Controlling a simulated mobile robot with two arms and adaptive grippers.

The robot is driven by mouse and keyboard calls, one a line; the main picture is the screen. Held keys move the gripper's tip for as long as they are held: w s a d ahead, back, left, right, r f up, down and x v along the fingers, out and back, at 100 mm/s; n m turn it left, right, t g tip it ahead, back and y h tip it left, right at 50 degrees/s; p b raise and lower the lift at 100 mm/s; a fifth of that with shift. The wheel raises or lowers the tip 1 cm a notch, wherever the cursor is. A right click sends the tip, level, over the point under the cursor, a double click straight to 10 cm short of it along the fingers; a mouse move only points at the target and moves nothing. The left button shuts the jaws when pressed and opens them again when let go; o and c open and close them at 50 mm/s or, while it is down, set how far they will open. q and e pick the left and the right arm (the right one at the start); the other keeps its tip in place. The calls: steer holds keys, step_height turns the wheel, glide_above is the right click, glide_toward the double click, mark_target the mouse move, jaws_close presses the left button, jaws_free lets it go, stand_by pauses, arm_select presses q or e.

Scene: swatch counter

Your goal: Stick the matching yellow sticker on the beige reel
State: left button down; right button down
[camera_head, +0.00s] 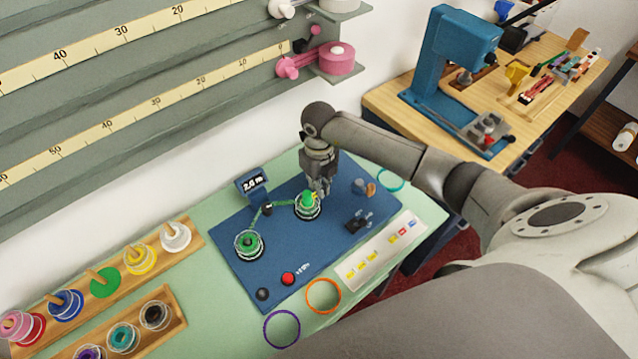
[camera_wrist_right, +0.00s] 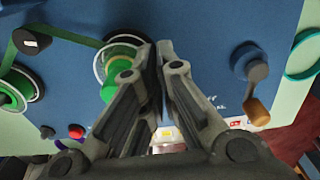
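A sticker sheet (camera_head: 382,254) lies along the mat's right edge, with several yellow stickers (camera_head: 362,270) and a few yellow, red and blue ones at its far end. No reel looks clearly beige; a pale-rimmed reel with a green core (camera_head: 306,206) sits on the blue mat, also in the right wrist view (camera_wrist_right: 118,66). My right gripper (camera_head: 320,192) points down close beside this reel. Its fingertips (camera_wrist_right: 159,48) are together, with nothing clearly seen between them. A small yellow patch (camera_head: 314,195) shows by the reel's core; I cannot tell whether it is stuck or held. My left gripper is out of view.
A green ribbon runs to a second green-cored reel (camera_head: 248,244) past a length display (camera_head: 252,184). Red (camera_head: 288,278) and black buttons sit on the blue mat (camera_head: 330,240). Wooden racks of coloured reels (camera_head: 120,275) stand left. A blue press (camera_head: 450,75) stands on the wooden table behind.

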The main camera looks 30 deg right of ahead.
steer(key=shift+f+b, duration=0.55)
stand_by(1.7)
steer(key=c, duration=1.6)
jaws_free()
steer(key=shift+o, duration=0.2)
steer(key=shift+r, duration=0.1)
steer(key=shift+r+p, duration=2.45)
steer(key=shift+r, duration=1.05)
steer(key=shift+s+f, duration=0.1)
